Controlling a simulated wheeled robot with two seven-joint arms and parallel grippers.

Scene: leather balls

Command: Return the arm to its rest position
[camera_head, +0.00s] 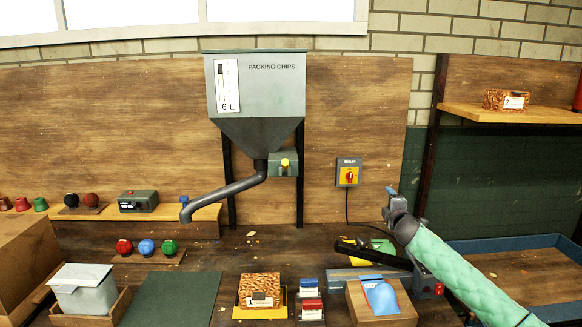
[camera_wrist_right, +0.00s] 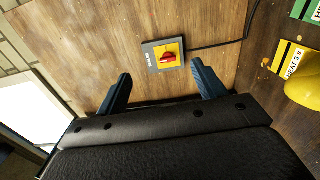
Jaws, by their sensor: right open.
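My right arm comes in from the right in the head view, wearing a pale green sleeve. Its gripper (camera_head: 388,204) is raised above the right part of the bench, in front of the wooden back panel. In the right wrist view the two blue fingers stand wide apart with nothing between them (camera_wrist_right: 161,84). Beyond the fingers is a grey and yellow switch box with a red knob (camera_wrist_right: 168,57); it also shows in the head view (camera_head: 347,172), to the left of the gripper. My left gripper is in neither view.
A packing chips hopper (camera_head: 258,90) with a bent spout stands at the back. Red, blue (camera_head: 146,247) and green balls sit on a small stand. A chip-filled box (camera_head: 260,288) is on the bench; another (camera_head: 506,100) is on the shelf (camera_head: 470,113). A green mat (camera_head: 172,298) is bare.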

